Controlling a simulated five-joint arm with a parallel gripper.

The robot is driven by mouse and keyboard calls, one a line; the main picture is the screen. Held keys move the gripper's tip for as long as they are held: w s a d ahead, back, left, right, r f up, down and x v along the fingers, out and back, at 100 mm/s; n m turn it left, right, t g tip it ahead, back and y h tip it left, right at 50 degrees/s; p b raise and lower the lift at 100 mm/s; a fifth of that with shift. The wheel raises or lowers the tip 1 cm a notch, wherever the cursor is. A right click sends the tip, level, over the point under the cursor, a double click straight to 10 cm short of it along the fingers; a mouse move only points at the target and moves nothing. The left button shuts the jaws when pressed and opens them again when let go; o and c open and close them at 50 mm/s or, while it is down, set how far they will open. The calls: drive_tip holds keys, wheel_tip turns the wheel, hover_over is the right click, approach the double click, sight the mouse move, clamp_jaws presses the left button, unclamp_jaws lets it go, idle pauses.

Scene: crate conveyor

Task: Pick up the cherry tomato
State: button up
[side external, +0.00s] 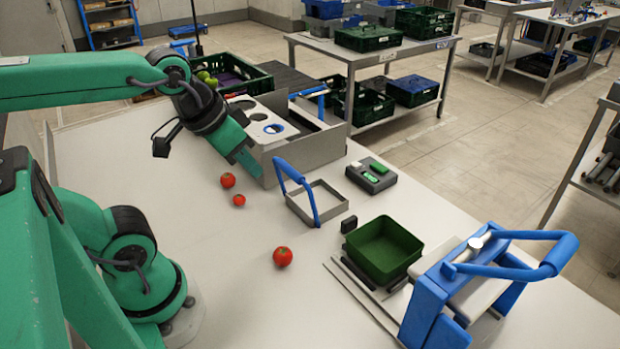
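Three red tomatoes lie on the white table in the side external view. The smallest, which looks like the cherry tomato (239,200), lies just in front of a larger tomato (228,180). Another larger tomato (283,257) lies apart, nearer the front. My gripper (256,169) points down to the right, behind and slightly right of the small tomato in the picture. It appears apart from all three tomatoes. Its green fingers overlap in this view, so their opening does not show. I see nothing held at the tips.
A grey box with round holes (318,151) stands close behind my gripper. A grey frame with a blue handle (333,211) stands to the right. Farther right are a green crate (383,272) on rails and a blue-handled press (430,305). The table around the tomatoes is clear.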

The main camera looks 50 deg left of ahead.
drive_tip(key=o, duration=0.8)
drive_tip(key=shift+c, duration=0.2)
drive_tip(key=shift+w+a, duration=0.1)
drive_tip(key=n+g, duration=0.1)
drive_tip(key=g, duration=0.4)
hover_over(239, 200)
drive_tip(key=w, duration=0.1)
drive_tip(key=f, duration=1.5)
drive_tip(key=shift+w+a+f, duration=0.1)
drive_tip(key=shift+a+f, duration=0.1)
drive_tip(key=shift+f, duration=0.2)
drive_tip(key=shift+a+f+g, duration=0.3)
drive_tip(key=shift+a+f, duration=0.15)
drive_tip(key=shift+f, duration=1.35)
drive_tip(key=shift+f, duration=0.1)
